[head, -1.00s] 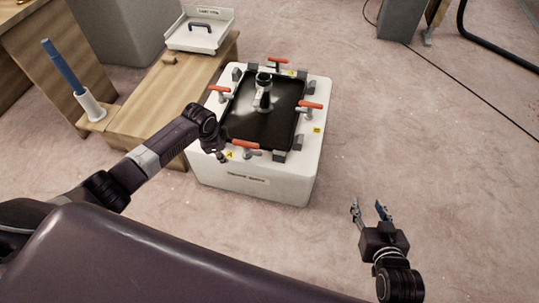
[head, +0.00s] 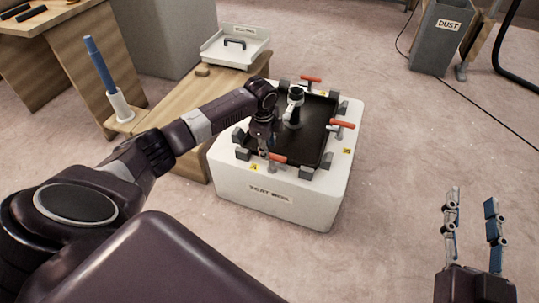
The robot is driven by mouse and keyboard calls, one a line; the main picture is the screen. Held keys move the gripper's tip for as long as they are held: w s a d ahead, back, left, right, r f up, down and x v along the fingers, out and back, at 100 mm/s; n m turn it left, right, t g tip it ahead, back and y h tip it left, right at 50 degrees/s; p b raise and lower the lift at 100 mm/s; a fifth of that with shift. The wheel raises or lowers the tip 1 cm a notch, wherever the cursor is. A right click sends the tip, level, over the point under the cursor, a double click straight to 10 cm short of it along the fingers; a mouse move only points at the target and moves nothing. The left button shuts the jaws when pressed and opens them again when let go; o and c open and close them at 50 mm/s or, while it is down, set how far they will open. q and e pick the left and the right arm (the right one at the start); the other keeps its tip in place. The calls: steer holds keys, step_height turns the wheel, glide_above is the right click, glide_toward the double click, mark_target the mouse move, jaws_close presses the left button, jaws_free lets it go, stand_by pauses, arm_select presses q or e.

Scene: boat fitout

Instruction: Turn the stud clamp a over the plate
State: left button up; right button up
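The stud clamp a, with an orange handle (head: 276,158), stands at the near edge of the white block (head: 275,205), beside a yellow label (head: 254,167). The black plate (head: 317,125) lies in the top of the block. My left gripper (head: 263,152) points down at the left end of this handle and hides part of it. Whether its fingers are shut on the handle is too small to tell. My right gripper (head: 473,205) is open and empty over the floor at the right, fingers wide apart.
Other orange-handled clamps stand at the right (head: 342,125) and far edge (head: 311,79). A dark upright fitting (head: 295,95) stands on the plate. Grey blocks line its edge. A wooden bench (head: 190,90) with a white tray (head: 236,47) is behind.

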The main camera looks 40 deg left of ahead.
mark_target(274, 162)
arm_select(q)
steer(key=f, duration=0.1)
steer(key=f+b, duration=0.1)
steer(key=f, duration=0.1)
steer(key=shift+w+f, duration=0.35)
steer(key=shift+f, duration=0.05)
arm_select(e)
step_height(274, 162, up, 8)
steer(key=s+t+y, duration=0.1)
steer(key=s+t, duration=0.1)
steer(key=t, duration=0.2)
steer(key=shift+s+a+r+t+y, duration=0.2)
steer(key=shift+s+r+t+y, duration=0.05)
steer(key=shift+s+t+y, duration=0.1)
arm_select(q)
jaws_close()
